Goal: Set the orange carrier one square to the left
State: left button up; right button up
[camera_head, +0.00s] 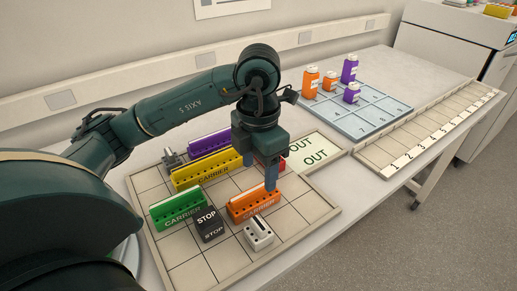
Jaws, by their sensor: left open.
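The orange carrier (254,205) sits on the gridded board (306,212), on the right half of the board. My left gripper (260,184) points down over the orange carrier, with one finger seen close to the carrier's back right end. It is open and holds nothing; I cannot tell whether a finger touches the carrier. The black STOP block (208,224) stands to the left of the orange carrier, and the green carrier (178,209) stands left of that block. My right gripper is out of view.
A yellow carrier (207,169) and a purple carrier (211,142) stand behind. A red object (282,163) is partly hidden by my gripper. A small white device (258,234) stands in front. An OUT plate (315,151) and a blue numbered rack (372,120) lie to the right.

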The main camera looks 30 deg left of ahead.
aim_at(258, 187)
pick_arm(q)
jog(key=shift+r+p, duration=0.3)
jog(key=shift+r, duration=1.95)
